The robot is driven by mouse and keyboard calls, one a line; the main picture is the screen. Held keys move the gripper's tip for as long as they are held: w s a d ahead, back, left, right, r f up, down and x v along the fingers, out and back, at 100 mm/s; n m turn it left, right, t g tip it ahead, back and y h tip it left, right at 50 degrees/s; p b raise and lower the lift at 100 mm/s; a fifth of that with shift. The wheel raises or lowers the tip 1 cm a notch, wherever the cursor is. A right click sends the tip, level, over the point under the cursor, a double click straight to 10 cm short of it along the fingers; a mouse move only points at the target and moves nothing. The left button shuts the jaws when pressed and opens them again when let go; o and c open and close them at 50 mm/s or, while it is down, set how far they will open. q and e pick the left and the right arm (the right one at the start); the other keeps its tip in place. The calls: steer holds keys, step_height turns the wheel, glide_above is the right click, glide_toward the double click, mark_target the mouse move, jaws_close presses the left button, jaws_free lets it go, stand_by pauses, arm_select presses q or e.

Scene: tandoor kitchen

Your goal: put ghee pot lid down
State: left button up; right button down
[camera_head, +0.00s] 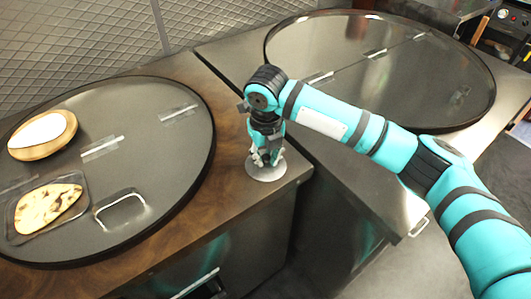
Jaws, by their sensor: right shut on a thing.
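The ghee pot lid (267,172) is a small round grey metal disc. It shows at the right part of the wooden counter, between the two large round dark tops and near the counter's front corner. My right gripper (264,157) points down over the lid and is shut on it, at its middle. The fingers hide the lid's centre. The lid looks level and at or very close to the counter surface; I cannot tell whether it touches. No ghee pot can be made out. My left gripper is not in view.
A round dark top (160,150) on the left bears a tray with flatbread (47,206), a wooden board with a white pad (42,134) and an empty wire-like frame (121,212). Another round top (440,75) lies at right. Bare wood (228,192) surrounds the lid's left side.

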mark_target(266, 167)
steer(key=c, duration=1.2)
jaws_free()
steer(key=r, duration=0.4)
steer(key=r+b, duration=0.1)
steer(key=r, duration=0.3)
steer(key=s+r, duration=0.1)
steer(key=r, duration=0.3)
steer(key=shift+s, duration=0.1)
